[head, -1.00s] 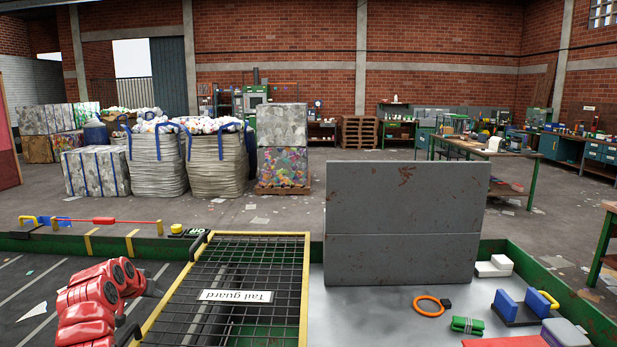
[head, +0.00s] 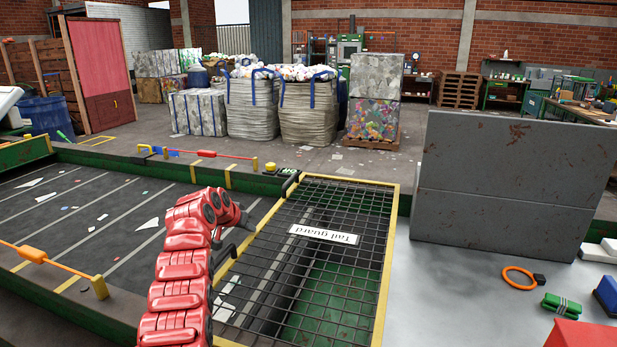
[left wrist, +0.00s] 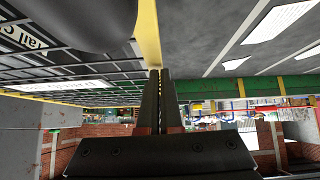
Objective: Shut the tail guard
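The tail guard (head: 337,209) is a black wire mesh panel in a yellow frame with a white "Tail guard" label, upside down in the head view. It lies roughly flat over the belt's end; I cannot tell whether it is fully down. My left gripper (head: 245,222), on the red arm, is at the guard's left rail. In the left wrist view its dark fingers (left wrist: 160,76) are together with only a thin seam, and the yellow rail (left wrist: 149,35) runs up to their tips. Contact is not clear. My right gripper is not in view.
The dark belt (head: 100,215) with scraps lies left, with green side walls and an orange-red bar (head: 210,154) along its far side. A grey upright panel (head: 510,185) stands right of the guard. An orange ring (head: 519,276) and a green bundle (head: 561,304) lie on the metal surface.

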